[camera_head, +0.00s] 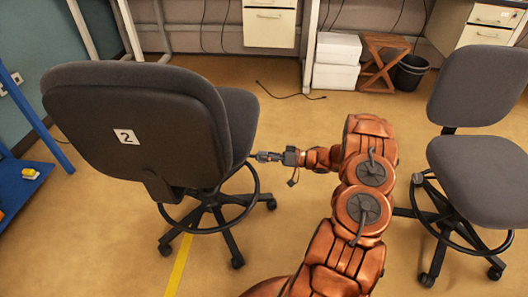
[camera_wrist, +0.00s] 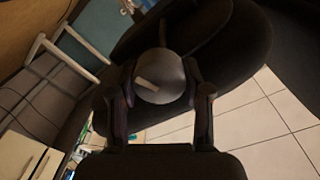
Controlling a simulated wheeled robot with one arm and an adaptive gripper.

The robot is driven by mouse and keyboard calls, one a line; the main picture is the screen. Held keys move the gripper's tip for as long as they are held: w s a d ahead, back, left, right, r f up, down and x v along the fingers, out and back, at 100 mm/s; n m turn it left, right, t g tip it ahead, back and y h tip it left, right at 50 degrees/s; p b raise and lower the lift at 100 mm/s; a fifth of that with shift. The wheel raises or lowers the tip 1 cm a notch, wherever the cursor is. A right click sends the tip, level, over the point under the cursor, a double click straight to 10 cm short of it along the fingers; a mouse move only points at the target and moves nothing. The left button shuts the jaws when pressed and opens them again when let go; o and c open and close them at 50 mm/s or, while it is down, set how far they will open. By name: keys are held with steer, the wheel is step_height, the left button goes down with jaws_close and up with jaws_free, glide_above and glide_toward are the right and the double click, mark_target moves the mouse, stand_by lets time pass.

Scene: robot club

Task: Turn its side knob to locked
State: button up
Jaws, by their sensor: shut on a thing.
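The dark grey office chair (camera_head: 130,110) with a "2" label on its backrest stands at the left in the head view, its back towards me. My gripper (camera_head: 262,156) reaches its right side, just below the seat edge. In the wrist view, a round grey knob (camera_wrist: 168,70) with a short pale mark, tilted on its face, sits under the dark seat. My gripper (camera_wrist: 160,88) is shut on this knob, one finger on each side. The knob is hidden in the head view. No lock marking is readable.
A second grey chair (camera_head: 480,170) stands close on the right of my arm. White boxes (camera_head: 337,62), a wooden stool (camera_head: 383,62) and a black bin (camera_head: 409,72) are at the back. A blue shelf (camera_head: 22,185) is at the left. Floor behind the gripper is mostly clear.

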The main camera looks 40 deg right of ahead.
steer(key=shift+d+m+p, duration=0.1)
steer(key=shift+m+p, duration=0.4)
steer(key=shift+m, duration=1.4)
steer(key=o, duration=1.2)
steer(key=v, duration=1.2)
steer(key=shift+d+f, duration=0.1)
steer(key=shift+w, duration=0.1)
